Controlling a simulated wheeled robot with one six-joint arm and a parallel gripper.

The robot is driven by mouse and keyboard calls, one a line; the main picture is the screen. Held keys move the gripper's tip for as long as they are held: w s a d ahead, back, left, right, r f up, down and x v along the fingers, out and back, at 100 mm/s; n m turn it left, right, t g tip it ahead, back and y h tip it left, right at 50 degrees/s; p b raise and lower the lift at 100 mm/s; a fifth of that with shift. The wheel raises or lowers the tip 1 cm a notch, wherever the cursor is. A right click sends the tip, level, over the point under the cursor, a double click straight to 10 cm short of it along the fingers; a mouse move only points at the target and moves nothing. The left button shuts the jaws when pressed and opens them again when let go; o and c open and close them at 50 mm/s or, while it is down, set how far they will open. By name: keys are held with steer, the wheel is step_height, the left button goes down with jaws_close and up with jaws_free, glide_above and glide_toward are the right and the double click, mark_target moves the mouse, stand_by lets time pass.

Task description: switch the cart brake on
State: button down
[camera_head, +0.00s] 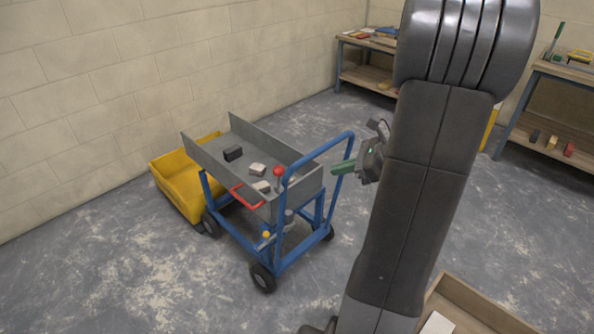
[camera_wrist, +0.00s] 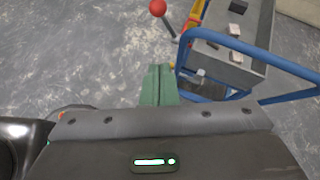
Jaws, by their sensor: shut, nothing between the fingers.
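The cart has a grey tray (camera_head: 215,158) on a blue wheeled frame with a blue push handle (camera_head: 352,140). A lever with a red ball knob (camera_head: 278,171) stands at the handle end of the cart. In the wrist view the red knob (camera_wrist: 157,7) sits at the top edge on a dark rod, which slants down right toward the blue frame. My gripper (camera_head: 336,170) is to the right of the cart, just outside the push handle and apart from the knob. Its green fingers (camera_wrist: 158,85) are together and empty. The lever's base is not clear.
A dark block (camera_head: 233,153) and pale blocks (camera_head: 258,169) lie in the tray. A red bar (camera_head: 247,198) runs along its near side. A yellow tub (camera_head: 180,187) stands behind the cart. Shelves (camera_head: 365,80) stand at the back. Open floor lies in front of the cart.

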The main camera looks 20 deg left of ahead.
steer(key=a+r+x, duration=0.1)
steer(key=r+x, duration=0.1)
steer(key=x, duration=1.1)
steer(key=shift+s+a+r+b, duration=0.2)
steer(key=shift+b, duration=0.25)
steer(key=shift+r, duration=0.1)
steer(key=a+r+h+p, duration=0.1)
steer(key=a+p, duration=0.1)
steer(key=p, duration=0.3)
steer(key=w+a+g+h+p, duration=0.1)
steer(key=h+p, duration=0.1)
steer(key=p, duration=0.4)
steer(key=w+a+r+h+p, duration=0.1)
steer(key=a+p, duration=0.1)
steer(key=p, duration=0.3)
steer(key=shift+w+a+r+m+h, duration=0.15)
steer(key=shift+a+r+m+h, duration=0.15)
steer(key=shift+r+m, duration=0.1)
steer(key=w+a+f+p, duration=0.2)
steer(key=w+a, duration=0.1)
steer(key=a, duration=0.6)
steer(key=shift+w+f, duration=0.15)
steer(key=shift+w, duration=0.25)
